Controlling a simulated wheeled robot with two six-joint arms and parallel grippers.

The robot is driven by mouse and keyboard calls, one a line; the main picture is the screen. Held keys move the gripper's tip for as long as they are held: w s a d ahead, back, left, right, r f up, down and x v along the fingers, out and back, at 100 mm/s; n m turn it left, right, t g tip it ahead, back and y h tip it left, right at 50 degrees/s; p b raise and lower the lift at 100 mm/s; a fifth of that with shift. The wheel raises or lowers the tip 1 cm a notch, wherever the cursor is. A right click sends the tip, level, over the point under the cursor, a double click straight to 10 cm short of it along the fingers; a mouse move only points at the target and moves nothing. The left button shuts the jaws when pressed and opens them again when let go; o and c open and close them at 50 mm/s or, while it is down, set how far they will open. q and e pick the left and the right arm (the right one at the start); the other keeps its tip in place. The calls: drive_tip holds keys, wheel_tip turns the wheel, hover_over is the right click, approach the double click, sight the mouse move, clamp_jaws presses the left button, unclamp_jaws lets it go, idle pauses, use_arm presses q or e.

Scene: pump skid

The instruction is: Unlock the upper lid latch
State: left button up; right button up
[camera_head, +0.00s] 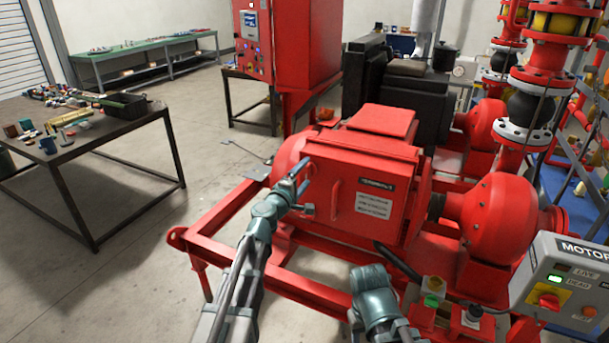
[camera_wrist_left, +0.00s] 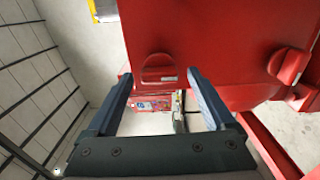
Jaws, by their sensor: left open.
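The red terminal box (camera_head: 372,190), with its labelled lid, stands in the middle of the head view. My left gripper (camera_head: 302,177) is at the upper left edge of the lid, open and empty. In the left wrist view a red rounded latch tab (camera_wrist_left: 159,70) lies in line with the gap between my two open fingers (camera_wrist_left: 160,77); it appears to be the upper lid latch. Whether the fingers touch it cannot be told. A second red tab (camera_wrist_left: 288,66) is on the same box to the right. The gripper largely hides the upper latch in the head view.
A red skid frame (camera_head: 215,225) surrounds the box. A motor control box (camera_head: 565,285) stands at lower right, and a red pump casing (camera_head: 500,215) is right of the terminal box. A dark table (camera_head: 95,155) with loose parts is at left, with free floor between.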

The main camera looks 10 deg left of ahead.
use_arm(q)
drive_tip(key=v, duration=1.3)
drive_tip(key=shift+s, duration=0.15)
drive_tip(key=shift+a, duration=0.1)
drive_tip(key=s+d+f+m+g+h, duration=0.3)
drive_tip(key=s+d+f+m+g, duration=0.3)
drive_tip(key=d+f+m+g, duration=0.55)
drive_tip(key=s+a+f+m+g+y, duration=0.45)
drive_tip(key=s+a+f+y, duration=0.35)
drive_tip(key=s+f, duration=0.3)
drive_tip(key=s+d+m+g+y, duration=0.1)
drive_tip(key=s+d+m, duration=0.2)
drive_tip(key=s+d, duration=0.3)
drive_tip(key=d, duration=0.4)
drive_tip(key=shift+r+g, duration=0.35)
drive_tip(key=shift+g, duration=0.05)
